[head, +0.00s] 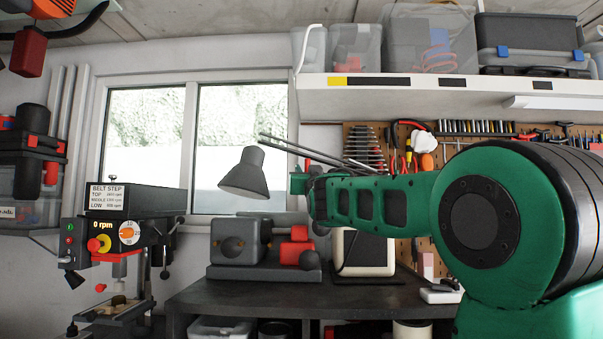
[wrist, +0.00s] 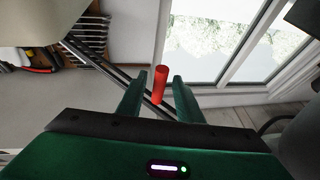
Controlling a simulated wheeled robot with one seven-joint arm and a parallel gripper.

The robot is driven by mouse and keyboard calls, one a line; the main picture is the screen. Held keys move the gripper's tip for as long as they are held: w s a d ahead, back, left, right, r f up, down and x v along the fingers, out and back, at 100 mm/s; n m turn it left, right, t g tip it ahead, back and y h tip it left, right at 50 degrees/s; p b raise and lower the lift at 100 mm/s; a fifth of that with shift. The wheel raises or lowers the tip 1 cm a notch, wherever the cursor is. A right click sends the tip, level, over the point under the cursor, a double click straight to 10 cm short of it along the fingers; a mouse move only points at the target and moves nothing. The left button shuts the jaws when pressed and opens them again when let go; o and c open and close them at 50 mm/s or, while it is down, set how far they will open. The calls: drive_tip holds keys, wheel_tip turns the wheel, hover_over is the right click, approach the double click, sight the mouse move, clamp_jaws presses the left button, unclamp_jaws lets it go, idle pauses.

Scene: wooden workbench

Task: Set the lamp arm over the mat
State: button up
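The lamp has a dark grey cone shade (head: 245,175) hanging in front of the window. Its thin twin-rod arm (head: 300,148) runs right from above the shade and passes behind my arm. In the wrist view the rods (wrist: 95,62) cross diagonally behind my fingers. A red cylindrical handle (wrist: 160,84) stands between my fingertips, with a narrow gap on each side. My gripper (wrist: 157,82) is open around it. In the head view my gripper (head: 299,183) is just right of the shade, below the rods. I cannot make out the mat; my arm hides part of the bench.
The dark workbench (head: 250,296) carries a grey machine with red parts (head: 240,240) below the shade and a cream-and-black box (head: 365,252). A drill press (head: 130,205) stands at left. A loaded shelf (head: 400,92) overhangs at upper right.

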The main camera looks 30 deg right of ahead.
drive_tip(key=shift+x, duration=2.15)
drive_tip(key=shift+r, duration=0.1)
